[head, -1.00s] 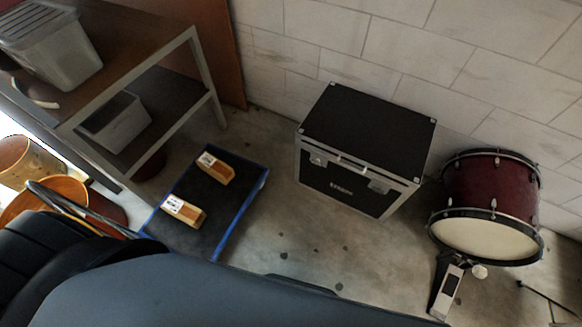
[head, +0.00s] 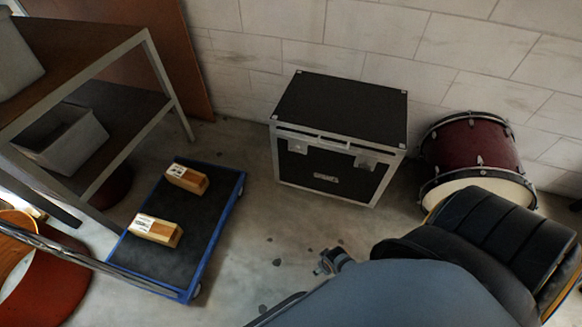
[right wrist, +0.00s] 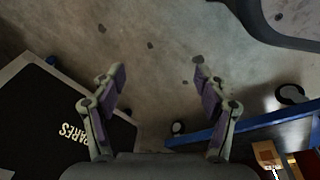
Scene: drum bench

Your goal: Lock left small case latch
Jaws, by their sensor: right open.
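The small black case (head: 340,100) with silver edges stands on the floor against the wall in the head view. Its left latch (head: 297,146) and right latch (head: 365,162) are small silver plates on the front, just below the lid seam. I cannot tell whether either is locked. The case's black face with white lettering also shows at lower left in the right wrist view (right wrist: 60,130). My right gripper (right wrist: 160,75) is open and empty over bare floor, apart from the case. In the head view a small part of a gripper (head: 333,262), likely my right one, shows below the case. My left gripper is not in view.
A blue-edged cart (head: 215,240) carrying two wooden blocks (head: 187,178) stands left of the case. A metal-framed shelf (head: 165,80) with grey bins is further left. A dark red drum (head: 470,145) lies right of the case.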

